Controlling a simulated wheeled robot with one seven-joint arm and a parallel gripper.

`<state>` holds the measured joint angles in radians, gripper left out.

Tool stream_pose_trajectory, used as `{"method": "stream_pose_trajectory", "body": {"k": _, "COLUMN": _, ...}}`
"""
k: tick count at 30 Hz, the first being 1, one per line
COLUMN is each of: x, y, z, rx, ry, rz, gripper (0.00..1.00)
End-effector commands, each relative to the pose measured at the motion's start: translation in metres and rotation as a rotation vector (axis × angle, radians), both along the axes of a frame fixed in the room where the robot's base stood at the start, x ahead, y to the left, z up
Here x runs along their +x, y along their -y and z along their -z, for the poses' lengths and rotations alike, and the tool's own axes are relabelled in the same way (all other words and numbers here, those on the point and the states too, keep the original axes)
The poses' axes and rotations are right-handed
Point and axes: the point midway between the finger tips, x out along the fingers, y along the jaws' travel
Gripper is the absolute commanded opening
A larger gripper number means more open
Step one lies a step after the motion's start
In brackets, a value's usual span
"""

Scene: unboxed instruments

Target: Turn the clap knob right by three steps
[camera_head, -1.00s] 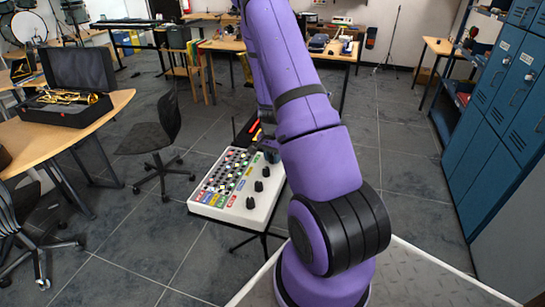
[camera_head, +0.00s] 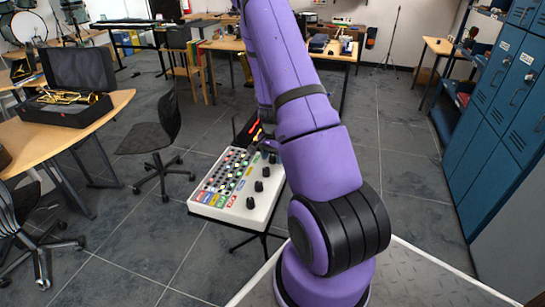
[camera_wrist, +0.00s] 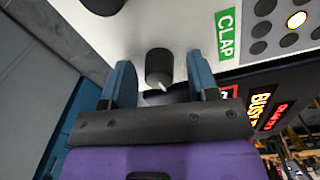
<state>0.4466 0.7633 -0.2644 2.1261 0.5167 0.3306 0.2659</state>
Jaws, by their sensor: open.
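The clap knob (camera_wrist: 160,66) is a black round knob on a white panel, beside a green label (camera_wrist: 228,35) that reads CLAP. A short white pointer mark shows at its lower edge in the wrist view. My gripper (camera_wrist: 159,58) is open, with one blue finger on each side of the knob in the picture. Gaps show between the knob and both fingers, and I cannot tell how deep the fingertips reach. In the head view the white control box (camera_head: 232,212) stands left of my arm, and my gripper works at its far right end, partly hidden.
Another black knob (camera_wrist: 103,3) is cut off at the top of the wrist view. In the head view a dark chair (camera_head: 152,137) stands left of the box and blue lockers (camera_head: 490,130) stand right.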

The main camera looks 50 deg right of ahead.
Motion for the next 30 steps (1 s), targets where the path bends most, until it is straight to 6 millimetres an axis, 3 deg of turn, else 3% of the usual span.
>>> {"method": "stream_pose_trajectory", "body": {"k": 5, "x": 0.002, "y": 0.0, "z": -0.019, "rx": -0.003, "ry": 0.002, "rz": -0.003, "gripper": 0.54}}
{"method": "stream_pose_trajectory", "body": {"k": 18, "x": 0.004, "y": -0.001, "z": -0.093, "rx": -0.002, "ry": 0.002, "rz": -0.001, "gripper": 0.54}}
{"method": "stream_pose_trajectory", "body": {"k": 30, "x": 0.003, "y": -0.001, "z": -0.107, "rx": 0.0, "ry": 0.0, "rz": 0.001, "gripper": 0.54}}
